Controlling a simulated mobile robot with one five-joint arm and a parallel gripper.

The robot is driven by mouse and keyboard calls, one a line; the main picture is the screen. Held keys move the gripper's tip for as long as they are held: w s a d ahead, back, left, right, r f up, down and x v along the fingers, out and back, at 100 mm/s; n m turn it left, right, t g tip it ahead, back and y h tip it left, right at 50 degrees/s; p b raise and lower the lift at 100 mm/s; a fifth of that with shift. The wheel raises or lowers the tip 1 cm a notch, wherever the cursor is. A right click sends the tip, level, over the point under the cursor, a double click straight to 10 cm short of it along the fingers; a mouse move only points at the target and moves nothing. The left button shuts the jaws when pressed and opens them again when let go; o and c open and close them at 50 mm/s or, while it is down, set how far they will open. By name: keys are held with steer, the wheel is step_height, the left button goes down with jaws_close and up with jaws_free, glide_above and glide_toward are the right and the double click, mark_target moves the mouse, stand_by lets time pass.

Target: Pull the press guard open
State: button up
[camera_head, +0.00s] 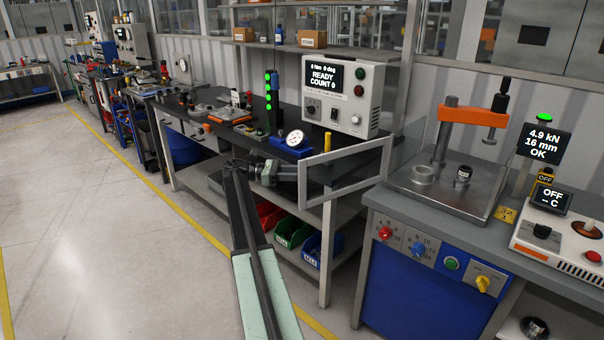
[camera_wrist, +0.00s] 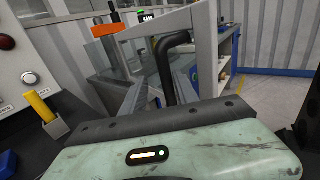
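The press guard (camera_head: 346,149), a grey frame with a clear pane, stands out to the left of the press (camera_head: 462,117), which has an orange arm over a steel bed. The front of the press is uncovered in the head view. My gripper (camera_head: 288,171) is at the guard's left, free end. In the wrist view the grey guard frame (camera_wrist: 203,58) rises just ahead, with its bent black handle (camera_wrist: 180,55) running down behind the edge of my gripper body.
The dark bench (camera_head: 225,125) with a dial gauge (camera_head: 294,138) and a yellow post (camera_head: 327,142) lies close behind my gripper. Coloured bins (camera_head: 293,235) sit below. The blue press cabinet (camera_head: 400,285) stands right. Floor at the left is clear.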

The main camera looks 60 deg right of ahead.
steer(key=v, duration=0.7)
steer(key=shift+w, duration=0.3)
steer(key=shift+a, duration=0.15)
